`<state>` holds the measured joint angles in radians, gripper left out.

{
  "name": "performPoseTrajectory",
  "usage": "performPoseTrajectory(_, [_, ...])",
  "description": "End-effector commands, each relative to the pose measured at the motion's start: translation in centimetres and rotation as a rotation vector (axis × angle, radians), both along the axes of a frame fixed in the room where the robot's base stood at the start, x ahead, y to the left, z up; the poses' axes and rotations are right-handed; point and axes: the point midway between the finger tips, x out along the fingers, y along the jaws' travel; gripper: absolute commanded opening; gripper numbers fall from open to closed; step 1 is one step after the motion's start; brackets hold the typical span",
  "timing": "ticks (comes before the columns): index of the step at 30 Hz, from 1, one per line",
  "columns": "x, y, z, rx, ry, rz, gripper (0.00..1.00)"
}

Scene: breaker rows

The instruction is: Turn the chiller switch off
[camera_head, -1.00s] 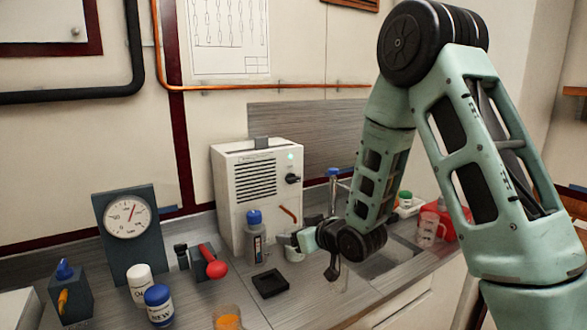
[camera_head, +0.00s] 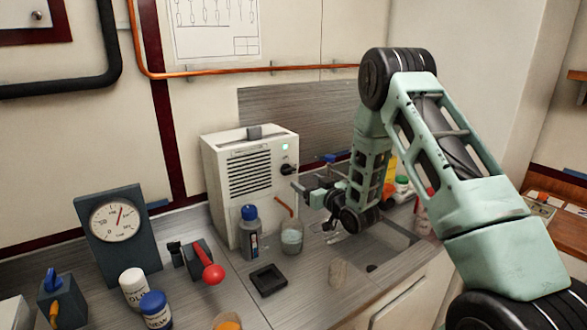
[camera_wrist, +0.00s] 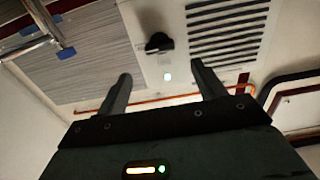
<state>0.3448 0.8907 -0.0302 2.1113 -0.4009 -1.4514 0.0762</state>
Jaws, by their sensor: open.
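The chiller looks to be the white box (camera_head: 225,195) with a slatted vent, standing on the counter against the wall. Its black rotary switch (camera_head: 287,169) is at the upper right of its front, just below a lit green lamp (camera_head: 285,147). In the wrist view the switch (camera_wrist: 159,43) and the lamp (camera_wrist: 167,76) lie between the lines of my fingers, the switch beyond the tips. My gripper (camera_head: 299,186) is open and empty, close to the switch at its lower right. Its two fingers (camera_wrist: 162,71) are spread apart; contact with the switch is not visible.
A blue-capped bottle (camera_head: 250,232) and a glass beaker (camera_head: 292,238) stand before the box. A sink (camera_head: 385,240) lies below my arm.

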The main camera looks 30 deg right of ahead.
Motion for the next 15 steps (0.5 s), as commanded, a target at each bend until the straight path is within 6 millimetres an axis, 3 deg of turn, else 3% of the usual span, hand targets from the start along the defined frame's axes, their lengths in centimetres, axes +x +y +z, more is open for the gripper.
performPoseTrajectory(9, [6.1,0.3,0.3,0.001,0.000,0.001,0.69])
performPoseTrajectory(15, [8.0,0.3,0.1,0.000,0.000,0.001,0.69])
